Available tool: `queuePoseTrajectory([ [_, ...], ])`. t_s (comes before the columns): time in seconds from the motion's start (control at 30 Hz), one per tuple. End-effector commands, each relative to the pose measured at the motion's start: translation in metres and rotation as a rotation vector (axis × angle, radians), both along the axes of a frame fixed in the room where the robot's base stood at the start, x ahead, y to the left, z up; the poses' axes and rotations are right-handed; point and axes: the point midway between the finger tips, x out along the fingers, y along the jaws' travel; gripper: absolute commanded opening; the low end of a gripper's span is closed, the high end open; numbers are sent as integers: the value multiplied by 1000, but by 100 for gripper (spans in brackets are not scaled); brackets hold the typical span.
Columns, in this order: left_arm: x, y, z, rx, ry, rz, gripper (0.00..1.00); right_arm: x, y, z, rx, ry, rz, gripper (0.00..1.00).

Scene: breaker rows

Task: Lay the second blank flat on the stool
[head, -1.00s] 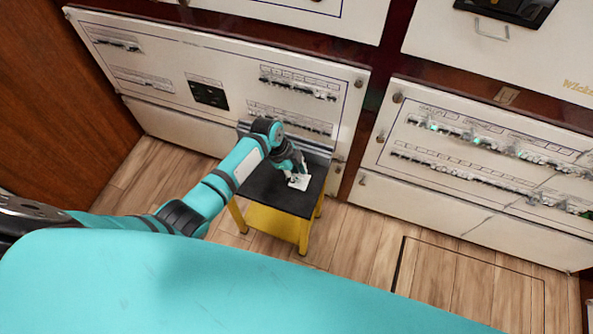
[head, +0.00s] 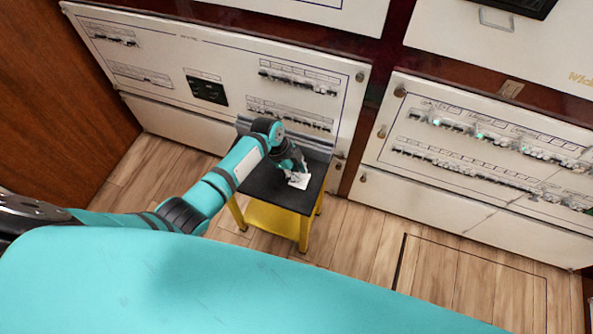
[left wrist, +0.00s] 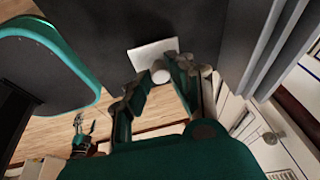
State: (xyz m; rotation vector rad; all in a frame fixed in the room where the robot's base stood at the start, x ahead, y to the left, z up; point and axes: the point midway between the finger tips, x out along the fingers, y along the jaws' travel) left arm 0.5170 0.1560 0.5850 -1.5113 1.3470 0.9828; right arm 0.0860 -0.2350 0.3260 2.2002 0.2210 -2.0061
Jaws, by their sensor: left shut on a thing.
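The stool (head: 262,192) has a black top and yellow legs and stands against the left panel. My left gripper (head: 295,175) is over the right part of its top. It is shut on a small white blank (head: 300,181). In the left wrist view the blank (left wrist: 145,55) is a pale plate with a round knob (left wrist: 160,72) between the fingertips (left wrist: 162,78). The plate looks about level with the black top (left wrist: 188,30); I cannot tell whether it touches. My right gripper (left wrist: 85,125) shows small in the left wrist view, its fingers apart and empty.
The left breaker panel (head: 150,60) rises behind the stool, with a grey ledge (head: 318,140) at the stool's back edge. The right breaker panel (head: 470,190) stands to the right. Wooden floor (head: 350,235) is clear around the stool. A brown wall (head: 50,110) closes the left side.

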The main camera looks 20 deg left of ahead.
Motion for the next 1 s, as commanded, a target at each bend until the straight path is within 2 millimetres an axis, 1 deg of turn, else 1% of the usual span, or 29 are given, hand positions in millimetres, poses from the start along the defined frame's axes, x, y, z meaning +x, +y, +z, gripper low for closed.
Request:
queuePoseTrajectory([
  [0.3, 0, 0, -7, 0, 0, 0, 0, 0, 0, -6, 0, 0, 0, 71],
  [0.33, 0, 0, -6, 0, 0, 0, 22, 0, 0, -5, 0, 0, 0, 71],
  [0.5, 0, 0, -6, 0, 0, 0, 44, 0, 0, -5, 0, 0, 0, 71],
  [0.53, 0, 0, -6, 0, 0, 0, 47, 0, 0, -5, 0, 0, 0, 71],
  [0.83, 0, 1, -4, 0, -1, 0, 47, 0, -3, -5, -3, 0, 1, 71],
  [0.93, 0, 4, 4, 0, -2, 0, 47, 0, -2, -5, -2, 1, 1, 71],
  [1.0, -1, 8, 14, 1, -3, 0, 47, 0, -2, -5, -2, 1, 1, 71],
])
